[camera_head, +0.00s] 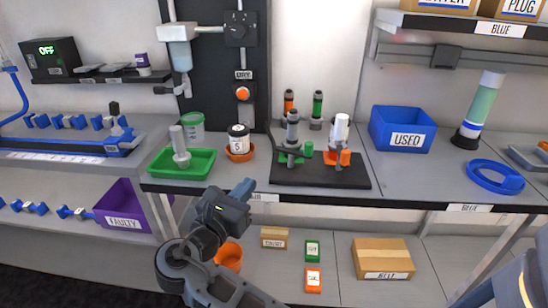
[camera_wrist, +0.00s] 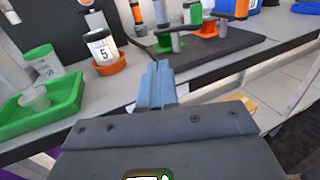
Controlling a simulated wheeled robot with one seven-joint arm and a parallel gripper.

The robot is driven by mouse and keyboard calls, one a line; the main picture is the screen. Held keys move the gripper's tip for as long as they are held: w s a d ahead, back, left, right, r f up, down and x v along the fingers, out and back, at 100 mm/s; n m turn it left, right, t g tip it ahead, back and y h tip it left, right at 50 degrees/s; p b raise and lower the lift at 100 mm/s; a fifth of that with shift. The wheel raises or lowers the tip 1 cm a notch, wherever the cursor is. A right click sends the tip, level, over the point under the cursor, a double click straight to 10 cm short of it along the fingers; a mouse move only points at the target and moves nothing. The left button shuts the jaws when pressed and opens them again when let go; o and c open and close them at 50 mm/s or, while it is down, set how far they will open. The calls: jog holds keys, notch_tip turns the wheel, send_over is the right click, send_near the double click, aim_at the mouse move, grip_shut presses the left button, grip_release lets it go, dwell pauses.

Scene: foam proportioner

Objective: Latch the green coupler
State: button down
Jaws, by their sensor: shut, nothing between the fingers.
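The green coupler (camera_head: 291,156) sits on a black base plate (camera_head: 318,175) on the bench, under a grey upright cylinder, with a green knob (camera_head: 308,147) at its right. In the wrist view the green coupler (camera_wrist: 163,44) shows beyond my fingertips, partly overlapped by grey parts. I cannot tell its latch position. An orange coupler (camera_head: 337,158) stands to its right under a white-topped cylinder. My gripper (camera_head: 246,187) is shut and empty, in front of the bench edge, left of and nearer than the plate. Its blue fingers (camera_wrist: 157,68) point toward the plate.
A white jar marked 5 (camera_head: 238,138) stands in an orange dish left of the plate. A green tray (camera_head: 182,163) is further left. A blue USED bin (camera_head: 402,129) and a blue ring (camera_head: 495,177) are at the right. The plate's front strip is clear.

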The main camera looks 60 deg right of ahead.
jog(key=d, duration=1.4)
jog(key=shift+w+p, duration=0.25)
jog(key=shift+p, duration=0.1)
